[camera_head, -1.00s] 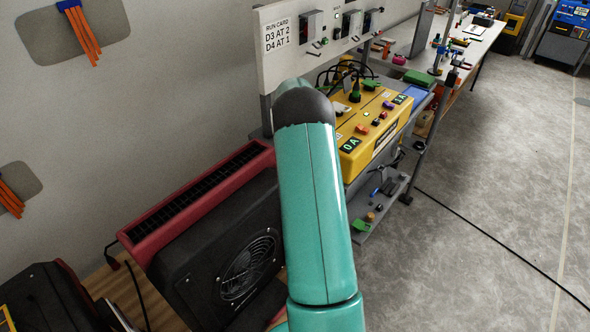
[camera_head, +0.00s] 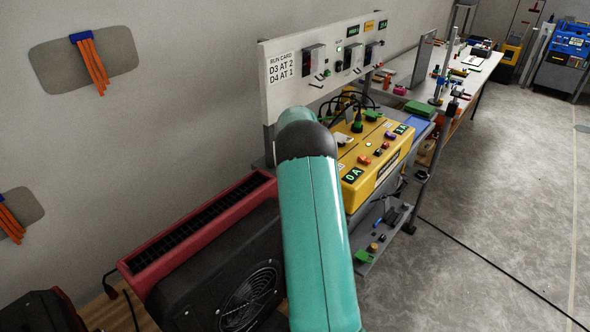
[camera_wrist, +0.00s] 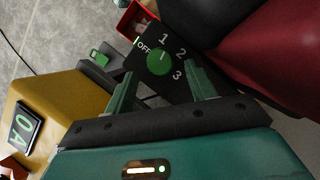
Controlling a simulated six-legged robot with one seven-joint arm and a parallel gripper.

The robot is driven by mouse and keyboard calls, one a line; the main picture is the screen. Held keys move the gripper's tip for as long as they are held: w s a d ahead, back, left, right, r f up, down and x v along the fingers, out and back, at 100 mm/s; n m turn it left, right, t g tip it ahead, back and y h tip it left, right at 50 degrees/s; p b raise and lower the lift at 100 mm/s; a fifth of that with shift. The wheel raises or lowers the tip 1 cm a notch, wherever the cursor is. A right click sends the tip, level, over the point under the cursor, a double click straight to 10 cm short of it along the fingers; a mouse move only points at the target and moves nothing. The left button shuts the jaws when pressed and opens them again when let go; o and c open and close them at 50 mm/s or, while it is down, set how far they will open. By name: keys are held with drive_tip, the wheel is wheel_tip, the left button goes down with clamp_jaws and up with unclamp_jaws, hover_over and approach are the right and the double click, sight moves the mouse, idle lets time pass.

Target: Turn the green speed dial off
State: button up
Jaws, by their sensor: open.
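In the wrist view, the green speed dial (camera_wrist: 160,62) sits on a black panel (camera_wrist: 185,76) marked OFF, 1, 2 and 3. A small pale mark shows on the dial, but I cannot tell for certain which label it points at. My gripper (camera_wrist: 164,72) is open, one finger on each side of the dial. I cannot tell whether either finger touches it. In the head view my arm blocks the gripper and the dial. A black and red blower (camera_head: 210,235) with a round fan grille stands left of my arm there.
A yellow power box (camera_head: 385,170) with plugs and a display reading 0 A stands right of my arm; it also shows in the wrist view (camera_wrist: 60,95). A white meter board (camera_head: 300,95) stands behind it. A cable crosses the open floor (camera_head: 500,200) at right.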

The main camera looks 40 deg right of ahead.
drive_tip(key=v, duration=1.1)
drive_tip(key=shift+d, duration=0.1)
